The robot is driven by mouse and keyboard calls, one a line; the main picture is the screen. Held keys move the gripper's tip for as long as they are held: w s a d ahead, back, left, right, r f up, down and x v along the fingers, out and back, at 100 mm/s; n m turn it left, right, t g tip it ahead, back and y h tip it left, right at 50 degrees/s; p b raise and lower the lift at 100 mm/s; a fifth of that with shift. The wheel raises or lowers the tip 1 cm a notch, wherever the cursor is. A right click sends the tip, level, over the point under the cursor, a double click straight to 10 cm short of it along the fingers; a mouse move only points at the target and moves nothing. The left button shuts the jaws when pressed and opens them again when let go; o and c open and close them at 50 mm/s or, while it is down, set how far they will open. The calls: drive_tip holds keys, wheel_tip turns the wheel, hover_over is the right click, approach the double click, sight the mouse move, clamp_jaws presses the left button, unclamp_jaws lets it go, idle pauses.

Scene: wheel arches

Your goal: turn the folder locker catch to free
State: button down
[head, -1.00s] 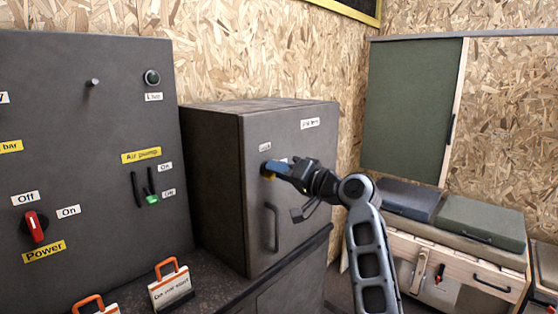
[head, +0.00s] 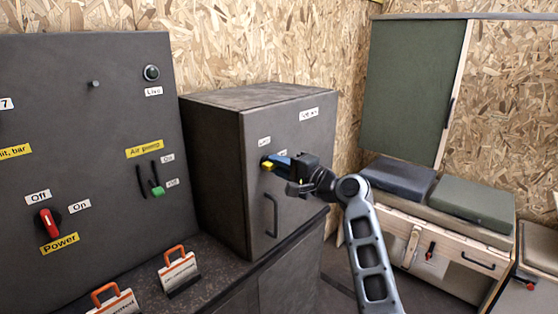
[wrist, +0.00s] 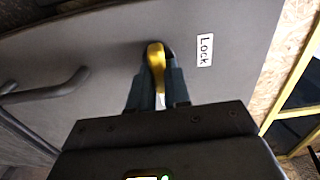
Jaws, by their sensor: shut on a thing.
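The folder locker (head: 290,180) is a dark grey metal cabinet standing on a dark bench, its door closed. Its catch (head: 266,165) is a small yellow knob on the upper left of the door, below a small white label. My gripper (head: 276,161) reaches it from the right and is shut on it. In the wrist view the yellow catch (wrist: 156,62) stands between my two dark fingers (wrist: 157,88), in front of a dark round seat. A white "Lock" label (wrist: 205,50) is beside it. The fingers hide part of the catch.
A bar handle (head: 271,215) is on the locker door below my gripper. A grey panel (head: 85,120) with switches stands at left. Orange-handled signs (head: 178,265) are on the bench. A wooden chest (head: 440,255) with cushions stands at right.

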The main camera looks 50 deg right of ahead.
drive_tip(key=shift+r, duration=0.1)
idle(0.3)
drive_tip(key=c, duration=1.1)
unclamp_jaws()
drive_tip(key=shift+w, duration=0.1)
drive_tip(key=shift+s+d+b, duration=0.15)
drive_tip(key=shift+s+b, duration=0.45)
drive_tip(key=shift+s, duration=3.35)
